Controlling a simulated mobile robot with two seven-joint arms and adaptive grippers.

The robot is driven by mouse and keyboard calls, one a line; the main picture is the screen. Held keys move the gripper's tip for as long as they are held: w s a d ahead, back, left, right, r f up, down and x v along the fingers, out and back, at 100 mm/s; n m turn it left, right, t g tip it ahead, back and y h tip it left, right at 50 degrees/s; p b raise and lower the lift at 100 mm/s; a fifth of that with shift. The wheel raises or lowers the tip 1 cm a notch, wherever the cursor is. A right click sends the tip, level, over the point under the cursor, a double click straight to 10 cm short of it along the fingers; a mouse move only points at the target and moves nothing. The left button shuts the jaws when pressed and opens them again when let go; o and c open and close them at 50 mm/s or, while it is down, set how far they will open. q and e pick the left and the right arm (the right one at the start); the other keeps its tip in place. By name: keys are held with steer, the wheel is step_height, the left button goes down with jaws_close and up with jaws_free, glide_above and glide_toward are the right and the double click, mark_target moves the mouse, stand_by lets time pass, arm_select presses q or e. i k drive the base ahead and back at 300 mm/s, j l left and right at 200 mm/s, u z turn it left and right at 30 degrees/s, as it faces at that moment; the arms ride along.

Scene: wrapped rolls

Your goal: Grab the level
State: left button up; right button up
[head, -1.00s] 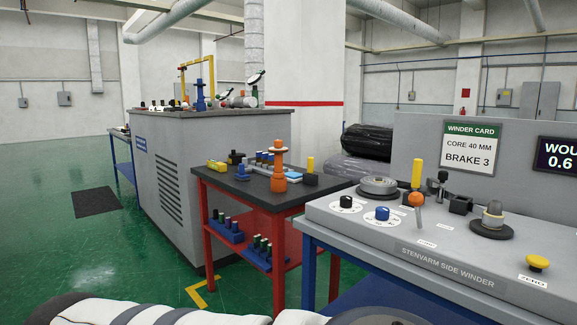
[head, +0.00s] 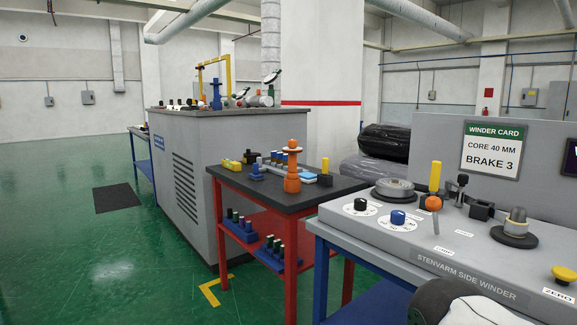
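No thing that I can surely tell as a level shows in the head view. Small yellow pieces (head: 231,165) lie at the left of the red cart's dark top, too small to identify. A yellow upright block (head: 435,177) stands on the side winder (head: 455,266). An orange-knobbed lever (head: 434,205) stands in front of it. Neither of my grippers is in view. Only a dark and white part of my arm shows at the bottom right, over the winder's front edge.
The red cart (head: 230,182) stands left of the winder, with an orange stand (head: 292,168), small tools and a lower shelf of blue holders. A grey cabinet (head: 190,190) is behind it. Black wrapped rolls (head: 385,140) lie behind the winder. Green floor (head: 80,260) is free at left.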

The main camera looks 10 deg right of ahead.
mark_target(232, 165)
steer(key=i+j+z, duration=0.35)
steer(key=i+j, duration=0.3)
steer(key=i+j+z, duration=0.4)
steer(key=i+j, duration=0.15)
steer(key=j, duration=0.2)
steer(key=i+j+z, duration=0.2)
steer(key=j, duration=0.25)
steer(key=i+j+z, duration=0.15)
steer(key=j, duration=0.35)
steer(key=i+j+z, duration=0.2)
steer(key=j, duration=0.3)
steer(key=i+j+z, duration=0.2)
steer(key=j, duration=0.35)
